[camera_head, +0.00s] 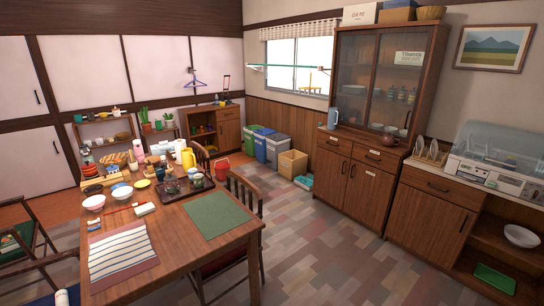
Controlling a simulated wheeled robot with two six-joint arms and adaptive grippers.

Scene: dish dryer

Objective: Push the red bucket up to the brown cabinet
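A small red bucket (222,171) stands upright on the floor at mid-left, beyond the dining table. It is small in the picture, and its lower part is close to a chair. A low brown cabinet (229,131) stands behind it against the back wall, with floor between them. A tall brown cabinet (328,172) with glass upper doors stands at the right wall, well apart from the bucket. Neither of my grippers shows in this view.
The dining table (180,252) with dishes and mats fills the left foreground, with wooden chairs (245,195) around it. Several bins (276,150) and a cardboard box (292,164) line the wall right of the bucket. The patterned floor (325,240) between table and cabinets is clear.

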